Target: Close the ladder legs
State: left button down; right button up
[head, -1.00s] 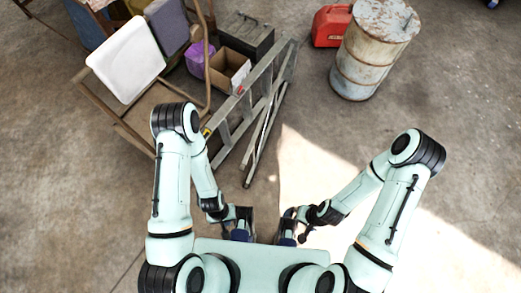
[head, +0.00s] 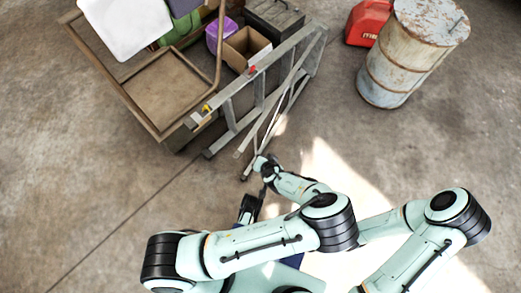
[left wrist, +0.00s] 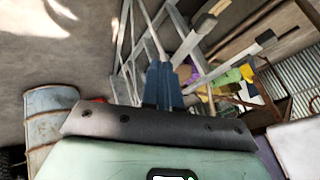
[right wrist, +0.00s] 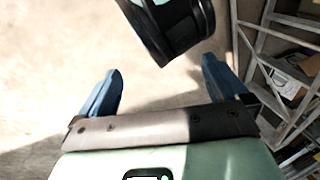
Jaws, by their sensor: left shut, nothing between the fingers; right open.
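The grey metal ladder (head: 258,92) stands at the upper middle of the head view, its feet at the near end. A narrow gap shows between its step side and its thinner rear legs (head: 270,124). My left arm crosses in front of me, and its wrist is close to the near feet. In the left wrist view my left gripper (left wrist: 160,72) is shut and empty, with ladder rails (left wrist: 126,50) behind it; contact cannot be told. My right gripper (right wrist: 160,88) is open and empty, below my left elbow. The ladder shows at the right wrist view's right edge (right wrist: 262,35).
A brown cart (head: 165,88) stands left of the ladder. A cardboard box (head: 246,48), a purple container (head: 220,35) and a dark toolbox (head: 274,18) sit behind it. A rusty barrel (head: 405,60) and red can (head: 368,22) stand to the right. Floor between ladder and barrel is clear.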

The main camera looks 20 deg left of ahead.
pick_arm(q)
jog(key=w+a+f+b, duration=0.3)
jog(key=w+a+f, duration=0.1)
jog(key=a+f, duration=0.2)
jog(key=shift+a+f, duration=0.35)
jog(key=shift+a, duration=0.35)
pick_arm(e)
jog(key=w+d+f+t, duration=0.1)
jog(key=w+d+f, duration=0.1)
jog(key=w, duration=0.3)
jog(key=shift+d+f+t+h, duration=0.3)
jog(key=shift+f+h, duration=0.1)
jog(key=shift+f, duration=0.3)
jog(key=shift+s, duration=0.1)
